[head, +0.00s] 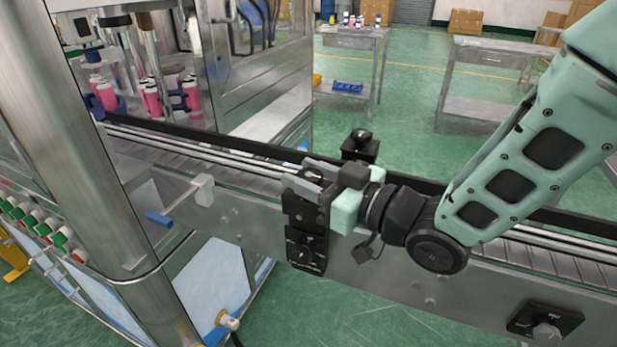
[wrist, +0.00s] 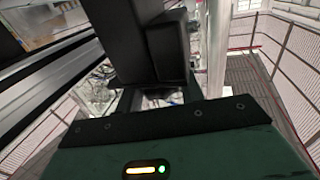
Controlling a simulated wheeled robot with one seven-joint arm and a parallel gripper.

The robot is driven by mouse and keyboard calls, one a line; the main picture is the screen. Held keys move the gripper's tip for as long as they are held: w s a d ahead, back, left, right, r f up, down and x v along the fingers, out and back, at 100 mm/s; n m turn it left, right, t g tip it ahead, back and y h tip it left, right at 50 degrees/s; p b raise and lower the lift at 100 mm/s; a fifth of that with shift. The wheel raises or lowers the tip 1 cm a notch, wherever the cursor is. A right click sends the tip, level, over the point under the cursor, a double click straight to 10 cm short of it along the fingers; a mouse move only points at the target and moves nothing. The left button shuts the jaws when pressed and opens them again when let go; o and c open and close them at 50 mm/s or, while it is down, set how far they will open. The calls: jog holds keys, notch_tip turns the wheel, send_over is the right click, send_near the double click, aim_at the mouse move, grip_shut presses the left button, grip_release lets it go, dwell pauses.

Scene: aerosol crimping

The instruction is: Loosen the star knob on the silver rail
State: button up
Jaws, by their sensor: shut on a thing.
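My gripper (head: 307,180) is at the near side of the conveyor, its fingers over the silver rail (head: 215,156). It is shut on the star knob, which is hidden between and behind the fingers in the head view. The dark fingers (wrist: 158,45) fill the upper middle of the wrist view, where the knob cannot be made out either. A black bracket (head: 306,250) with a small dial-like face hangs on the conveyor side just below the fingers.
A black block with a round knob (head: 361,140) stands behind my gripper on the far rail. Pink bottles (head: 150,97) stand in the machine at left. A sensor with a grey block (head: 204,190) is left of my gripper. Another black bracket (head: 545,320) is at lower right.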

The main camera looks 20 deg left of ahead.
jog(key=shift+g, duration=0.3)
jog(key=o, duration=1)
jog(key=b+v, duration=1.6)
jog(key=v, duration=0.1)
jog(key=shift+d+f, duration=0.15)
jog(key=shift+d, duration=0.05)
